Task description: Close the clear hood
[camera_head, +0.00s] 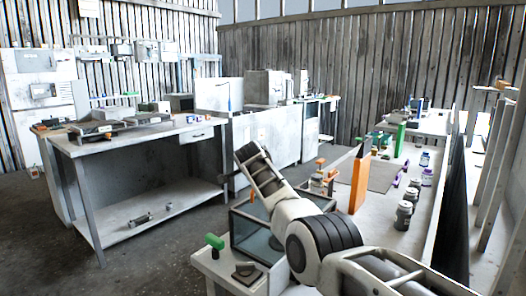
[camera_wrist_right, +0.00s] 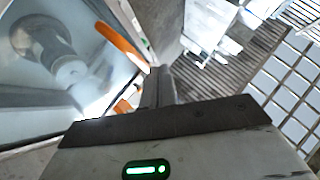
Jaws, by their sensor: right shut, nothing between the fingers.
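The clear hood (camera_head: 256,240) is a glass-sided box with a dark frame on the near bench, partly hidden behind my right arm in the head view. In the right wrist view, a clear pane (camera_wrist_right: 45,75) fills the left side, with an orange bar (camera_wrist_right: 122,42) along its edge. My right gripper (camera_wrist_right: 157,78) is shut and empty, its fingers close beside the lower end of the orange bar. I cannot tell whether they touch. The head view does not clearly show the right fingertips or how far the hood stands open. My left gripper is not in view.
A green-topped object (camera_head: 214,242) and a small dark block (camera_head: 245,270) lie on the bench's front corner. An upright orange panel (camera_head: 360,183) and several jars (camera_head: 404,213) stand to the right. A grey workbench (camera_head: 140,137) stands at left, with open floor before it.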

